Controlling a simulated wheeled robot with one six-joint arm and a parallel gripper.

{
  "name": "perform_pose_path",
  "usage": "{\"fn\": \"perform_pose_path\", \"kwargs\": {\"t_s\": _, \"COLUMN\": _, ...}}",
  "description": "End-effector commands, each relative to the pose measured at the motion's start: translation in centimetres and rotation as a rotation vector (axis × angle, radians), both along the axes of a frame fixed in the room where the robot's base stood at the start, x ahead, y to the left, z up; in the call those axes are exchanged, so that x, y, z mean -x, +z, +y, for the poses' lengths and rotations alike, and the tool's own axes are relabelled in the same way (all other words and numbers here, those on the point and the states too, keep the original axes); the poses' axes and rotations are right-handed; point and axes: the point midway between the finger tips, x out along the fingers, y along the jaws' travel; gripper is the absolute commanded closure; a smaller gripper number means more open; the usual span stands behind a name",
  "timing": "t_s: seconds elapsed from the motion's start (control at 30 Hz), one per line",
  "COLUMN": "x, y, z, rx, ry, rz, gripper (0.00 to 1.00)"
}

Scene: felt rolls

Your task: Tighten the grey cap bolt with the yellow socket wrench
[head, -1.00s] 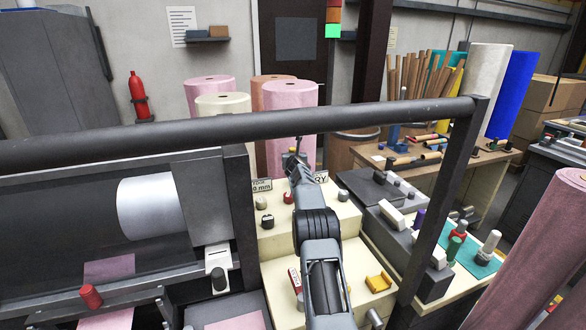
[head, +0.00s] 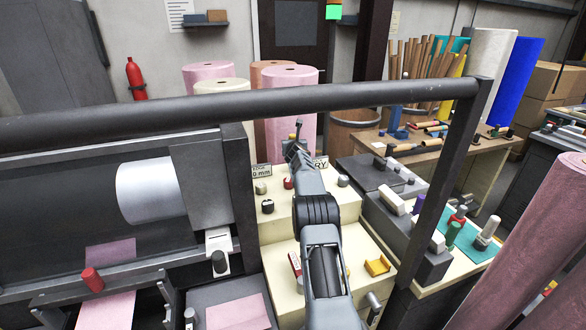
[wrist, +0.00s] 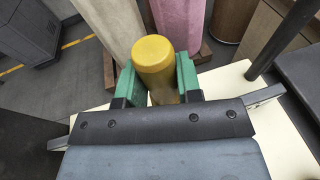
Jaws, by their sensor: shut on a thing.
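The yellow socket wrench (wrist: 154,55) stands between the green pads of my gripper (wrist: 158,80) in the wrist view, seen from its rounded yellow top end. The gripper is shut on it. In the head view my gripper (head: 297,142) is beyond the stepped cream block, in front of the pink rolls, and the wrench is mostly hidden by the arm. A small grey capped knob (head: 343,180) is on the upper step, right of my arm. I cannot tell whether it is the grey cap bolt. The wrench's lower end is out of sight.
A dark rail (head: 240,108) crosses above the block, with a slanting post (head: 450,160) on the right. Red (head: 288,183) and dark (head: 267,206) knobs sit on the upper step. A yellow bracket (head: 377,266) lies on the lower step. A machine with a pale roller (head: 150,192) stands left.

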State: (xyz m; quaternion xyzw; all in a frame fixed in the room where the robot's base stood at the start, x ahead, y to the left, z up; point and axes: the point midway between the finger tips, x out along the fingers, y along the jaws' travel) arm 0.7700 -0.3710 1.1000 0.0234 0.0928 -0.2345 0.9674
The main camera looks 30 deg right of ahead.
Motion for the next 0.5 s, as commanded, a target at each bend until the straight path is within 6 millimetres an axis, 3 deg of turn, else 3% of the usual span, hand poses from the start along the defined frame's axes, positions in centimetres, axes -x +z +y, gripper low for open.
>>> {"fn": "perform_pose_path", "kwargs": {"t_s": 0.5, "x": 0.01, "y": -1.0, "z": 0.0, "rx": -0.004, "ry": -0.001, "rz": 0.008, "gripper": 1.0}}
